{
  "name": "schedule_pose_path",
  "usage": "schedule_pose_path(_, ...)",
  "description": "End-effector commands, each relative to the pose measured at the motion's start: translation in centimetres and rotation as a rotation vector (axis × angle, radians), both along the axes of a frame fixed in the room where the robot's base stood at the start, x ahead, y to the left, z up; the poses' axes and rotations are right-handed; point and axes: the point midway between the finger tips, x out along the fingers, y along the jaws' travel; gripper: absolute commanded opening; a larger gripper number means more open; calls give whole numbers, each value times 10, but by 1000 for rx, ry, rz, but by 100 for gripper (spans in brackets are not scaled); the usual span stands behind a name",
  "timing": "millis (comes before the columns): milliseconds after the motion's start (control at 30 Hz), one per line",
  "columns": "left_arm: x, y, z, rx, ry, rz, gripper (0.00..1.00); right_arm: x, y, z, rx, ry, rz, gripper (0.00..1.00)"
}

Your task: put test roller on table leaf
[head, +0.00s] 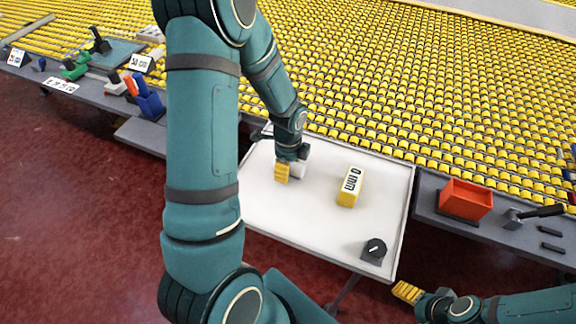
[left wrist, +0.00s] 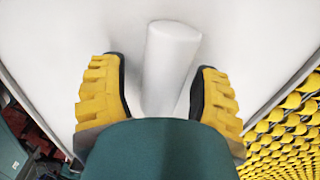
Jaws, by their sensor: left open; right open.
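The test roller is a plain white cylinder (left wrist: 171,62) on the white table leaf (head: 280,222). In the left wrist view it lies between the fingers of my left gripper (left wrist: 160,90), with a gap to the left finger; contact with the right finger is unclear. In the head view only a small white part of the roller (head: 298,169) shows beside my left gripper (head: 288,172), which is low over the leaf. The left gripper is open. My right gripper (head: 408,292) is in front of the leaf's right corner, open and away from the roller.
On the leaf are a yellow block labelled "0 mm" (head: 350,187) and a black dial (head: 374,250). A red bin (head: 466,200) and a black-handled tool (head: 535,213) are at right. Blue tools (head: 148,98) and cards stand at left. Rows of yellow rollers fill the back.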

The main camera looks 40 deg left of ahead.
Motion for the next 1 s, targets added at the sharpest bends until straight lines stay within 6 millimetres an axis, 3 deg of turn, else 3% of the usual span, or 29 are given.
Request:
schedule_pose_path(600,2,1,107,1,-3,-1,63,-4,1,28,2,11,2,76)
schedule_pose_path(800,1,0,121,0,-1,-1,63,-3,0,31,1,8,0,76)
schedule_pose_path(1000,1,0,122,0,0,-1,63,-3,0,30,1,8,0,76)
